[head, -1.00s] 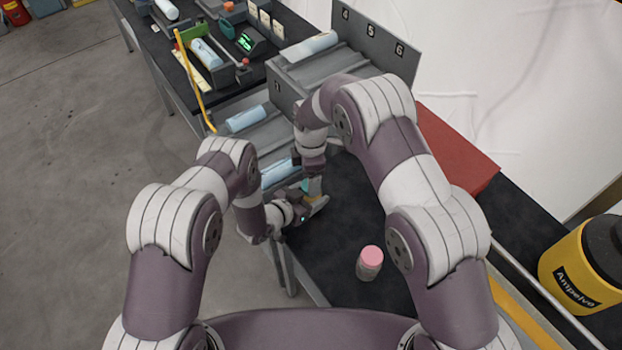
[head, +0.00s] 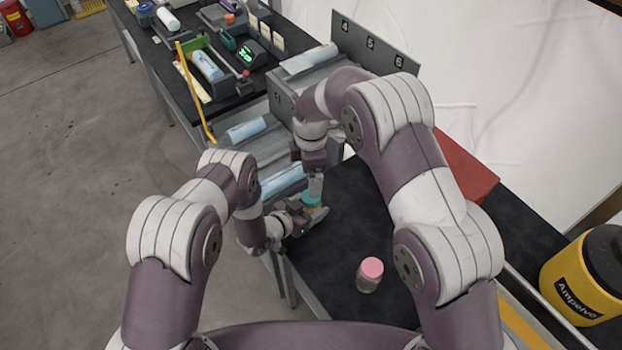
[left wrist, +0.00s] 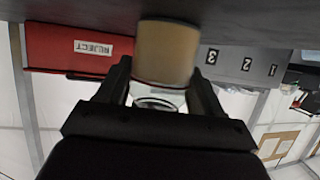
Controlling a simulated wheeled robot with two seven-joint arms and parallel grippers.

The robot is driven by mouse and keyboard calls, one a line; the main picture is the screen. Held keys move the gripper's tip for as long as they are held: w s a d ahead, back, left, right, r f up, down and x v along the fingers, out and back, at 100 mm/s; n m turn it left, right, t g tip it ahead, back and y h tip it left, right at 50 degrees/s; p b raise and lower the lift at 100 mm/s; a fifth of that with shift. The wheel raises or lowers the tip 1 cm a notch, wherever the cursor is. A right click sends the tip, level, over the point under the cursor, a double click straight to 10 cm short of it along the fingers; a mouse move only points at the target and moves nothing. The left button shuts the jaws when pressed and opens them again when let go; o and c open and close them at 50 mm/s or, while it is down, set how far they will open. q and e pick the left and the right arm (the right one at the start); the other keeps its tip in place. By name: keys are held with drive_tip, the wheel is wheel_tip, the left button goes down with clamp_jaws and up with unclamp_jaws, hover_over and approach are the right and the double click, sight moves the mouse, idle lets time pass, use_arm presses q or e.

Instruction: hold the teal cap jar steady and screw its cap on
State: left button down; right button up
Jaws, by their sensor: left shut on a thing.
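The teal cap (head: 311,201) shows in the head view just below my right gripper (head: 315,187), at the left edge of the dark table. I cannot tell whether the right fingers grip it or only touch it. My left gripper (head: 306,217) is shut on the jar, low over the table. In the left wrist view, which is upside down, the jar (left wrist: 167,52) has a tan lower part and a clear upper part between the fingers of my left gripper (left wrist: 160,92). A round rim shows there, but no teal. How the cap sits on the jar is hidden.
A jar with a pink cap (head: 370,275) stands on the dark table (head: 335,245). A red bin (head: 465,170) lies along the right side. Grey numbered lanes (head: 372,50) with light blue bottles are beyond the grippers. A yellow drum (head: 580,270) is at far right.

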wheel_tip(320, 180, up, 3)
idle(0.3)
use_arm(q)
drive_tip(key=shift+c, duration=0.4)
unclamp_jaws()
drive_tip(key=shift+s+a+r+p, duration=0.2)
drive_tip(key=shift+a+r+p, duration=0.05)
drive_tip(key=shift+r+p, duration=0.1)
drive_tip(key=p+v, duration=0.5)
drive_tip(key=v, duration=0.7)
drive_tip(key=shift+f+p, duration=0.2)
drive_tip(key=shift+p, duration=0.1)
use_arm(e)
wheel_tip(320, 180, up, 6)
drive_tip(key=shift+r, duration=0.15)
